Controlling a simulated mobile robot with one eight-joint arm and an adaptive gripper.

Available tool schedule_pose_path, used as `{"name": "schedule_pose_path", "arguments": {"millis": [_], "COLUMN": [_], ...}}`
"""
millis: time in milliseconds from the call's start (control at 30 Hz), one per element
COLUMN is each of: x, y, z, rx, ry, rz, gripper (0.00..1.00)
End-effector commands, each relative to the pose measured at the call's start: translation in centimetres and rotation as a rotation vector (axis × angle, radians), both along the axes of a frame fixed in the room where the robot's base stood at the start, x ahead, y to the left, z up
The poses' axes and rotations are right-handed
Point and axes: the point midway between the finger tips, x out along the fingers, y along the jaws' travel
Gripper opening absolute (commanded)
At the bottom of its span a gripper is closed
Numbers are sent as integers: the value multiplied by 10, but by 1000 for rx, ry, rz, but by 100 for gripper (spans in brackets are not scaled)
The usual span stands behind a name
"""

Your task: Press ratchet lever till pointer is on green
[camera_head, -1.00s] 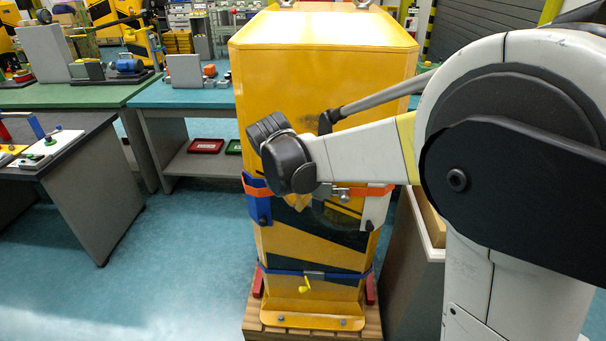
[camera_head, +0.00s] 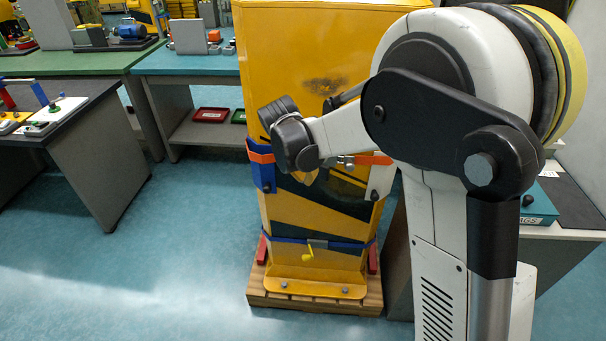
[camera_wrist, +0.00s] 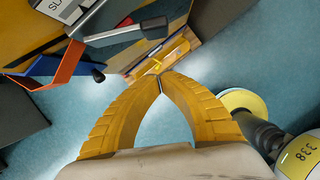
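A tall yellow cabinet (camera_head: 310,60) with dark stripes stands ahead. In the wrist view a grey bar with a black end (camera_wrist: 153,27), which looks like a lever, juts across the cabinet's face. My gripper (camera_wrist: 160,78) has its two yellow fingers meeting at the tips, with nothing seen between them. The tips appear below the lever in that view, apart from it in the picture; the depth gap is unclear. In the head view my wrist covers the fingers and part of the cabinet front. I can make out neither a pointer nor a green mark.
Lower down are a blue strap and a yellow crank (camera_head: 308,254). The cabinet stands on a wooden pallet (camera_head: 315,300). Benches stand left; floor between is clear.

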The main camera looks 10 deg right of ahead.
Motion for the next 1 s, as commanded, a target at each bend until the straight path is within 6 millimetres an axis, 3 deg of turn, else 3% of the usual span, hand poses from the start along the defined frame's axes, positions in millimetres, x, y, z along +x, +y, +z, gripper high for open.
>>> {"name": "schedule_pose_path", "arguments": {"millis": [33,167,500,1000], "x": [3,10,36,37], "y": [-3,-11,-37,-44], "z": [-15,-39,-34,-33], "rx": [0,0,0,1], "ry": [0,0,0,-1], "rz": [-1,-1,0,6], "gripper": [0,0,0,0]}}
